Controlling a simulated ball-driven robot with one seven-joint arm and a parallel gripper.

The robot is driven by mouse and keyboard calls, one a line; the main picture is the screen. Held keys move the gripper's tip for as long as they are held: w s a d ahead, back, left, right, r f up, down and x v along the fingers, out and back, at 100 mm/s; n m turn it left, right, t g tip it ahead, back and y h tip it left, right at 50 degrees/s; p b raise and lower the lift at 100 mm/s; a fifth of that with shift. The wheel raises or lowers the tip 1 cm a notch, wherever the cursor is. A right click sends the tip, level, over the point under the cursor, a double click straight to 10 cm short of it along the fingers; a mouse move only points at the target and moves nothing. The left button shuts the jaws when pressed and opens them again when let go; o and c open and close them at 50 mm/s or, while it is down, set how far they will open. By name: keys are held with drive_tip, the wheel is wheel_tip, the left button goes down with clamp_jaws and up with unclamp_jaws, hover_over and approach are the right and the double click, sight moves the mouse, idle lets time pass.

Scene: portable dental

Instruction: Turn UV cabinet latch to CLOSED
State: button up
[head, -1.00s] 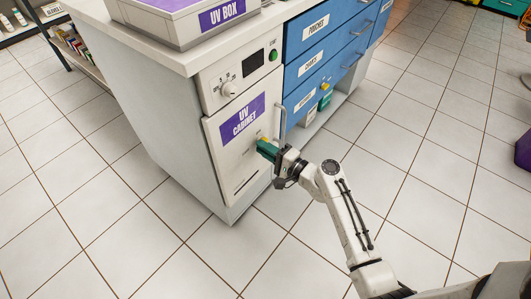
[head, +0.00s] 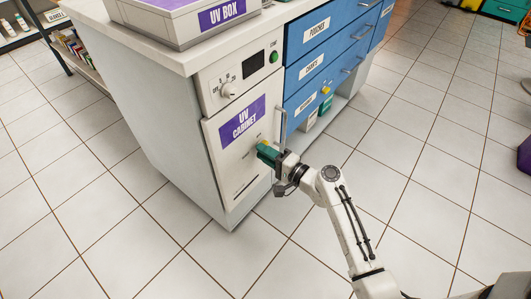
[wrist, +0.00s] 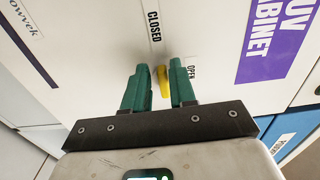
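The UV cabinet door (head: 227,165) is off-white with a purple label. The gripper is also at the door in the head view (head: 266,152). The latch's pivot is hard to make out.
Above the door are a knob (head: 229,90) and a dark display. Blue drawers (head: 318,75) are to the right. A UV box (head: 190,25) sits on the counter. The tiled floor in front is clear.

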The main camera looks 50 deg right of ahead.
drive_tip(key=shift+o, duration=1)
drive_tip(key=s+p, duration=0.1)
drive_tip(key=s, duration=0.9)
drive_tip(key=shift+s+d, duration=0.2)
drive_tip(key=shift+s, duration=0.2)
